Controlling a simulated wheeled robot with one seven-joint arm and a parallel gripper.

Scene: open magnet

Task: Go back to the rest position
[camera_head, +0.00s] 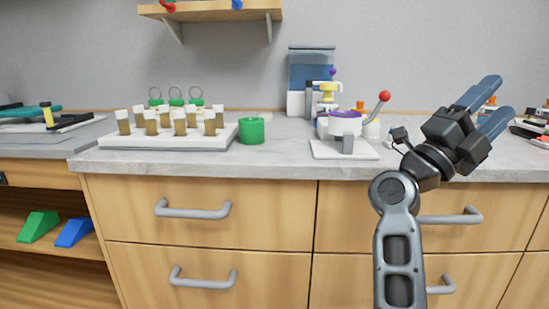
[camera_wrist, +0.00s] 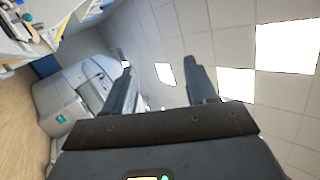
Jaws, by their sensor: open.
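My gripper (camera_head: 489,106) is raised at the right in the head view, above the front part of the counter, with its blue fingers pointing up and to the right. In the wrist view my gripper (camera_wrist: 160,82) shows its two fingers apart with nothing between them. Beyond the fingers the wrist view shows the ceiling with bright light panels (camera_wrist: 287,47) and a large white machine (camera_wrist: 75,95) at the left.
The grey counter (camera_head: 290,160) holds a white rack (camera_head: 165,142) of brown vials, a green cup (camera_head: 251,130) and a white device with a red-knobbed lever (camera_head: 345,123). Drawers with grey handles (camera_head: 192,210) lie below. A wooden shelf (camera_head: 225,11) hangs above.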

